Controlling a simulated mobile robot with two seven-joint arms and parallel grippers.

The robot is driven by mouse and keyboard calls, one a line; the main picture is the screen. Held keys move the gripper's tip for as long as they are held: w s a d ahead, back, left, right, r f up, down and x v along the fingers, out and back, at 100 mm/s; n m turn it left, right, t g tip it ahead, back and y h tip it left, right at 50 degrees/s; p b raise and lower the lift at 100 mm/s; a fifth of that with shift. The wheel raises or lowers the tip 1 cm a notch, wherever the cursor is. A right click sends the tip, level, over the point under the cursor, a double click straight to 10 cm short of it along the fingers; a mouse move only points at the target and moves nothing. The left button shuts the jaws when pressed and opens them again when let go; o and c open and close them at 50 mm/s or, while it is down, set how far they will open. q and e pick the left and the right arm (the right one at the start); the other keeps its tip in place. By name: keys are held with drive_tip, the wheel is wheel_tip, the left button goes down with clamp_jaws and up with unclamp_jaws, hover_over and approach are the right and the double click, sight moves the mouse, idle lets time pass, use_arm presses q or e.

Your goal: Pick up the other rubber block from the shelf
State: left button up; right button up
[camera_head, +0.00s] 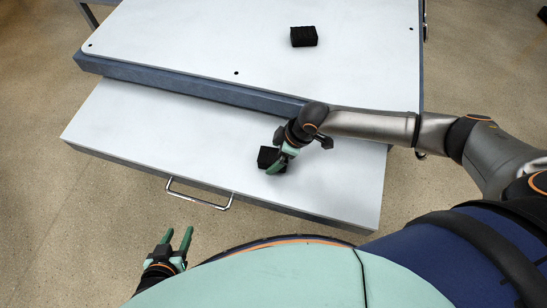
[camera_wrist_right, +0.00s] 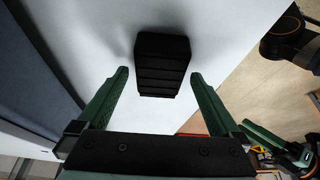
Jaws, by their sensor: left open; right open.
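One black ribbed rubber block (camera_head: 267,156) lies on the white pull-out shelf, partly hidden by my right gripper (camera_head: 281,161). In the right wrist view this block (camera_wrist_right: 163,60) lies ahead, its near end between the open fingertips, with a gap on each side. I cannot tell how far above the shelf the fingertips are. A second black rubber block (camera_head: 304,37) lies on the upper white top, away from both grippers. My left gripper (camera_head: 177,240) is open and empty, low in front of the shelf.
The pull-out shelf (camera_head: 130,125) has a metal handle (camera_head: 200,196) on its front. The upper top (camera_head: 190,40) has a blue-grey edge (camera_head: 180,84) standing over the shelf behind my right gripper. Most of both white surfaces is bare.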

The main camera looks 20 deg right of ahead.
drive_tip(key=shift+x, duration=0.85)
drive_tip(key=shift+c, duration=0.2)
drive_tip(key=c, duration=1.5)
drive_tip(key=shift+r, duration=0.15)
